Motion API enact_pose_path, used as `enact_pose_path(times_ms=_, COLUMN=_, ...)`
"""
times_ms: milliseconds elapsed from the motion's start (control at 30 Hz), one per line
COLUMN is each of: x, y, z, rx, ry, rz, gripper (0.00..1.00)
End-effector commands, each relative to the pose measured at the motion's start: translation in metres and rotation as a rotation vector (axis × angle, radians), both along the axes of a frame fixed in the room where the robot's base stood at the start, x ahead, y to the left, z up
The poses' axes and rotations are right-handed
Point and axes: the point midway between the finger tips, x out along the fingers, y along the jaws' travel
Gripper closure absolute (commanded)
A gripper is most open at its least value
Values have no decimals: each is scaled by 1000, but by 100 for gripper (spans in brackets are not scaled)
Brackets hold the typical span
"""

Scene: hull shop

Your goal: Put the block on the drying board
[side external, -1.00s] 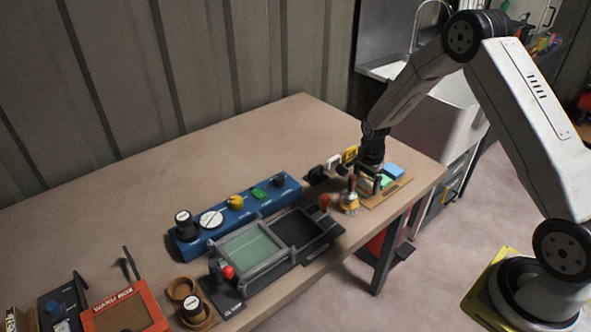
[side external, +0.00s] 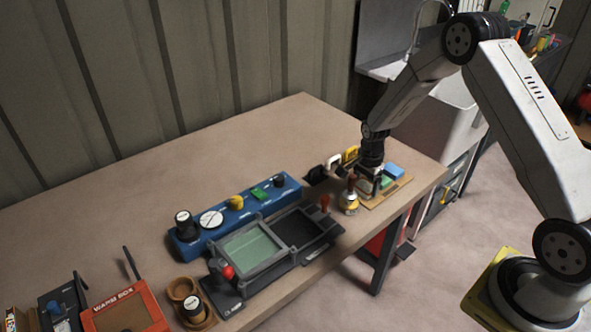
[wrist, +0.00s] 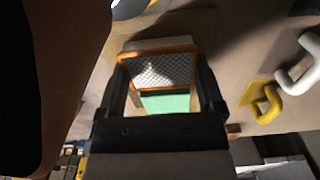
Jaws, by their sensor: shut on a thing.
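The block (wrist: 158,70) has an orange rim and a grey mesh face. In the wrist view it sits between the two fingers of my gripper (wrist: 160,82), which is shut on it. In the side view my gripper (side external: 368,184) is low over the left part of a tan board (side external: 400,186), which I take for the drying board. The fingers largely hide the block there, and I cannot tell whether it touches the board. A green piece (side external: 387,181) and a blue piece (side external: 395,171) are on the board.
A brass-coloured pot (side external: 348,202) with a handle stands just left of the board. White and yellow hooks (wrist: 262,101) are close behind. A tray frame (side external: 262,248), blue rack (side external: 238,212) and orange warm box (side external: 126,310) are further left. The back table is clear.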

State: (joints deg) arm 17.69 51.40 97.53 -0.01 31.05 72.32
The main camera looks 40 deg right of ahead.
Motion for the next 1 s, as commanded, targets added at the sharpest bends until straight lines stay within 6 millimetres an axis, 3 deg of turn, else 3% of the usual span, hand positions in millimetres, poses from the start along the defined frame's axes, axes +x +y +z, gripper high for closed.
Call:
enact_pose_path(times_ms=267, x=0, y=0, z=-3, rx=0, ry=0, rz=0, gripper=65)
enact_pose_path(times_ms=300, x=0, y=0, z=-4, rx=0, ry=0, rz=0, gripper=10)
enact_pose_path(times_ms=333, x=0, y=0, z=-3, rx=0, ry=0, rz=0, gripper=1)
enact_pose_path(times_ms=733, x=0, y=0, z=1, rx=0, ry=-1, rz=0, gripper=0)
enact_pose_path(times_ms=1000, x=0, y=0, z=23, rx=0, ry=-1, rz=0, gripper=0)
